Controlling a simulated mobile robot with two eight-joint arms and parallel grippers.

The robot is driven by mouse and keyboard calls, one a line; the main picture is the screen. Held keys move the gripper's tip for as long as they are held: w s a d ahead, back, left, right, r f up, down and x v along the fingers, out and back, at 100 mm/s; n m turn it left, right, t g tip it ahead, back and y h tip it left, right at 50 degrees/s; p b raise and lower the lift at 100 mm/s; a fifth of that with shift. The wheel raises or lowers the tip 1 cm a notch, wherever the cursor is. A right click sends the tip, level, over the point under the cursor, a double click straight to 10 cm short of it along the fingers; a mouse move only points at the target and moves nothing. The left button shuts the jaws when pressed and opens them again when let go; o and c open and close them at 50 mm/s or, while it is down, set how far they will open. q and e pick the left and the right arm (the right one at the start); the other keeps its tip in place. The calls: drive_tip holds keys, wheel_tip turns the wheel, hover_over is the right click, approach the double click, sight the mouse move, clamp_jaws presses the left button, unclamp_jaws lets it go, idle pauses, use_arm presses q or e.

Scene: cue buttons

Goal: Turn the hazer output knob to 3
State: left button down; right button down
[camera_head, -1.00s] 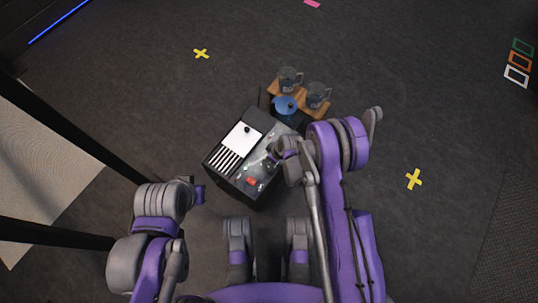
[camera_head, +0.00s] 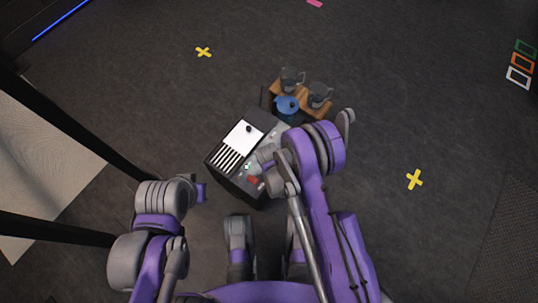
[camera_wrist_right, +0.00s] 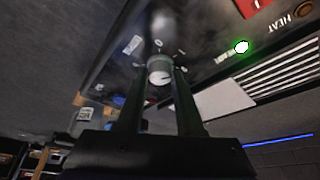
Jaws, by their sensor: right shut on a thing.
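The hazer (camera_head: 243,136) is a dark box with a white panel and striped vents, standing in the middle of the head view. Its control face (camera_wrist_right: 112,72) fills the upper part of the right wrist view. A pale round knob (camera_wrist_right: 159,68) with a dark pointer mark sits between the fingertips of my right gripper (camera_wrist_right: 160,78), which is shut on it. In the head view my right arm covers the knob. My left arm is at the lower left, apart from the hazer; its fingers do not show.
A green-lit button (camera_wrist_right: 241,47) and a red patch by the word HEAT share the control face. Behind the hazer are a blue lidded pot (camera_head: 287,106) and two glass mugs (camera_head: 318,95) on wooden boards. Dark floor with a yellow cross (camera_head: 414,179) lies clear to the right.

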drive_tip(key=m+h, duration=0.1)
drive_tip(key=m, duration=0.3)
drive_tip(key=shift+a+m+h, duration=0.2)
drive_tip(key=shift+m+h, duration=0.1)
drive_tip(key=shift+h, duration=0.1)
drive_tip(key=m+g+h, duration=0.1)
drive_tip(key=m, duration=0.2)
drive_tip(key=shift+w+a+m+p, duration=0.1)
drive_tip(key=shift+m+p, duration=0.3)
drive_tip(key=m, duration=0.2)
drive_tip(key=m+g+h, duration=0.1)
drive_tip(key=m, duration=0.1)
drive_tip(key=shift+w+g, duration=0.1)
drive_tip(key=shift+g, duration=0.2)
drive_tip(key=shift+w+a+m+g+h, duration=0.15)
drive_tip(key=shift+m+g, duration=0.25)
drive_tip(key=shift+m, duration=0.7)
drive_tip(key=shift+s+d+m+g+h, duration=0.15)
drive_tip(key=shift+m+g, duration=0.25)
drive_tip(key=shift+m, duration=0.7)
drive_tip(key=shift+w+a, duration=0.1)
drive_tip(key=shift+a, duration=0.05)
drive_tip(key=c, duration=0.5)
unclamp_jaws()
drive_tip(key=shift+c, duration=0.2)
drive_tip(key=shift+r, duration=0.1)
